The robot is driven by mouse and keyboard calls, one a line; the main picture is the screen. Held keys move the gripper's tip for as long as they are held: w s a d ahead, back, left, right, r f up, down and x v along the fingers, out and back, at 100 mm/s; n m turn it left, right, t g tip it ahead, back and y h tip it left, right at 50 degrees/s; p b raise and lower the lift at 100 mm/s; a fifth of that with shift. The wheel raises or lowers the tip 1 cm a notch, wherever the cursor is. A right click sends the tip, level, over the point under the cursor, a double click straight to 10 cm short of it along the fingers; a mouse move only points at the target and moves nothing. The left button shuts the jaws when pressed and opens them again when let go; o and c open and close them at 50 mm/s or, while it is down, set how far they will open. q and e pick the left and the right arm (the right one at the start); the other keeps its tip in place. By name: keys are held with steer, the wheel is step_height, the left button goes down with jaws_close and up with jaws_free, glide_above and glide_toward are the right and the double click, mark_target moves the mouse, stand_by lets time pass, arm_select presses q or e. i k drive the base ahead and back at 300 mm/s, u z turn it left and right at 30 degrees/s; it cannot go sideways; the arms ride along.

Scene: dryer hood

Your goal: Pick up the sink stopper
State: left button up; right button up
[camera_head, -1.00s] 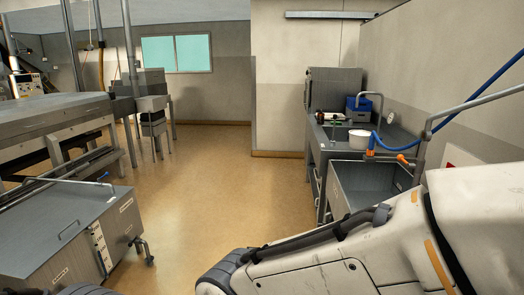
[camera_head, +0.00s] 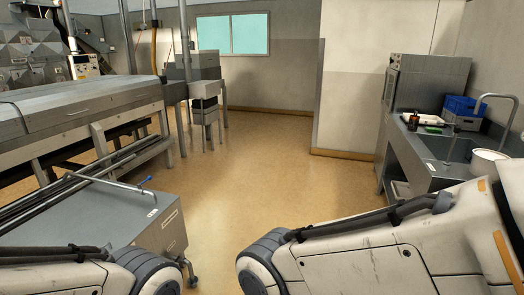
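I cannot make out the sink stopper in this view. A grey metal sink counter (camera_head: 412,156) stands at the right, with a curved faucet (camera_head: 494,97) over its basin. Neither gripper's fingers are in view.
A blue crate (camera_head: 462,110) and a small dark bottle (camera_head: 414,120) stand on the counter. A large metal table (camera_head: 90,104) is at the left, with a grey wheeled cabinet (camera_head: 130,211) in front. The tan floor (camera_head: 261,175) between is open.

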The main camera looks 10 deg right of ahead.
mark_target(457, 129)
steer(key=z, duration=0.1)
steer(key=i, duration=2.15)
steer(key=z, duration=0.85)
steer(key=i, duration=1.9)
steer(key=z, duration=0.95)
